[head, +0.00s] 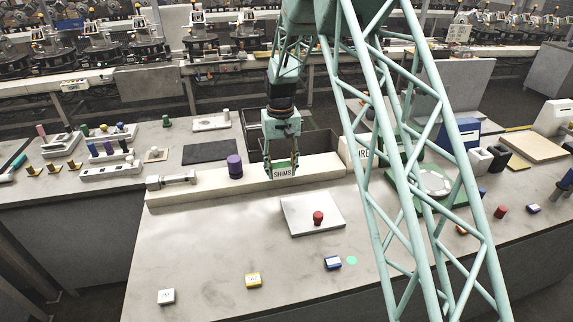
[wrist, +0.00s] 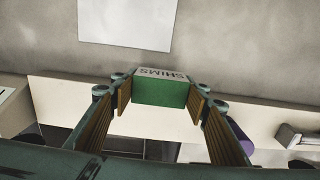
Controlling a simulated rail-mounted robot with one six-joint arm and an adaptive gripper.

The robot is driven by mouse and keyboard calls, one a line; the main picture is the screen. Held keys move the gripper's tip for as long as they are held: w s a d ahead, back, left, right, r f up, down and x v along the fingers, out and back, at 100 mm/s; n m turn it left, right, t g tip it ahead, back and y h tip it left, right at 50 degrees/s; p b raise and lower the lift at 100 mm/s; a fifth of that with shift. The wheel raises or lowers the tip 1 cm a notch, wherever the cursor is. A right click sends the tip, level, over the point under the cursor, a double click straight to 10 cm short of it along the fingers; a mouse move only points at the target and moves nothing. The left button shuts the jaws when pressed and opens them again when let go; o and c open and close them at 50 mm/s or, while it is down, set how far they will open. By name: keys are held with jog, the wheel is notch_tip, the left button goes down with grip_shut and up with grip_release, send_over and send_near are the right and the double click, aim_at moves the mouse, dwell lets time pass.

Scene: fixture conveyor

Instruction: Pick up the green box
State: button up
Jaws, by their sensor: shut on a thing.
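The green box (wrist: 160,92) has a pale face lettered "SHIMS". In the wrist view it sits between the fingertips of my gripper (wrist: 158,98), which is shut on it. In the head view the box (head: 282,171) shows between the fingers of my gripper (head: 281,168), in front of the long pale ledge. I cannot tell whether the box touches the ledge or is held just above it. The fingers hide parts of its sides.
A purple cylinder (head: 235,166) stands left of my gripper on the ledge (head: 205,186). A dark open bin (head: 318,142) lies behind. A white plate (head: 309,226) bearing a red knob (head: 318,217) lies in front. Small white, yellow and blue boxes sit on the open front tabletop.

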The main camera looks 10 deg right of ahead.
jog(key=shift+s+a+r, duration=0.1)
jog(key=shift+s+a, duration=0.6)
jog(key=shift+s, duration=0.35)
